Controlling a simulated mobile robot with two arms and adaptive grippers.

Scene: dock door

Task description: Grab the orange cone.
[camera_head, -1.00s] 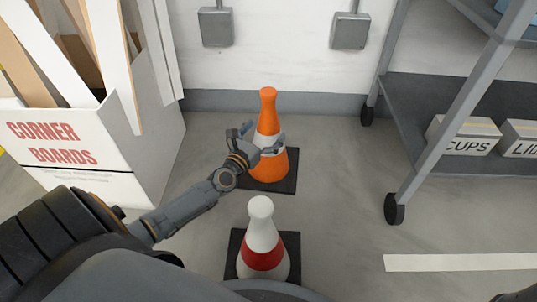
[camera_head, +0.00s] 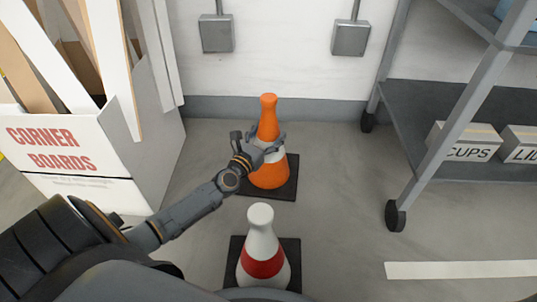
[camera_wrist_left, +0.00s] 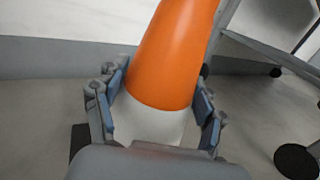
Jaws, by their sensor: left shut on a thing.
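The orange cone (camera_head: 268,118) with a white band stands upright on its dark square base on the floor, near the back wall. My left gripper (camera_head: 264,143) is shut on the cone around its white band. In the left wrist view the fingers (camera_wrist_left: 157,112) sit on both sides of the cone (camera_wrist_left: 172,60), at the border of orange and white. The cone's lower part is hidden there by the gripper's palm. My right gripper is not in view.
A white cone with a red band (camera_head: 262,235) stands close in front of the orange one. A box of corner boards (camera_head: 70,165) is at the left. A wheeled grey shelf (camera_head: 425,125) with boxes stands at the right. Floor between cones and shelf is free.

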